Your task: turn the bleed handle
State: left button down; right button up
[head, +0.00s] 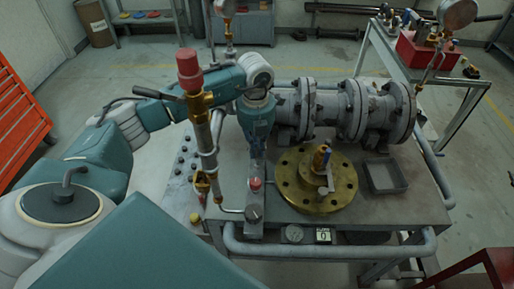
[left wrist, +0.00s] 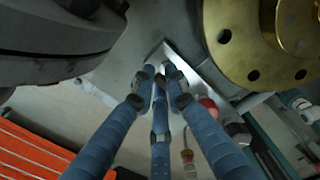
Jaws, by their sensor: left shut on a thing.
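My left gripper (head: 257,152) points down at the far end of a narrow grey plate (head: 254,200) on the bench, left of the brass flange. In the left wrist view its blue fingers (left wrist: 160,82) come together over that plate, shut on a small part that they mostly hide. I cannot tell for sure that this part is the bleed handle. The plate carries a red knob (head: 255,184) and a dark round knob (head: 253,214) nearer the front; the red knob also shows in the left wrist view (left wrist: 208,106). My right gripper is not in view.
A brass flange (head: 290,195) with a small valve (head: 323,158) lies right of the plate. A flanged grey pipe (head: 330,108) runs behind. A standing pipe with a red top (head: 189,65) rises close to my left forearm. A grey tray (head: 384,188) sits at the right.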

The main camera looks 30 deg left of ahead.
pick_arm(q)
jog(key=shift+s+d+f, duration=0.25)
jog(key=shift+s+f, duration=0.15)
jog(key=shift+s, duration=0.25)
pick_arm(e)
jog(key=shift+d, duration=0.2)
pick_arm(q)
jog(key=c, duration=1.9)
grip_release()
jog(key=shift+o, duration=1.3)
jog(key=shift+s+r, duration=0.25)
jog(key=shift+r, duration=0.15)
jog(key=shift+w+r, duration=0.2)
jog(key=shift+w, duration=0.05)
notch_tip(320, 180, up, 12)
jog(key=shift+s+f, duration=0.2)
jog(key=shift+s, duration=0.05)
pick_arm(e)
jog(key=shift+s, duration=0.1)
pick_arm(q)
jog(key=shift+d, duration=0.1)
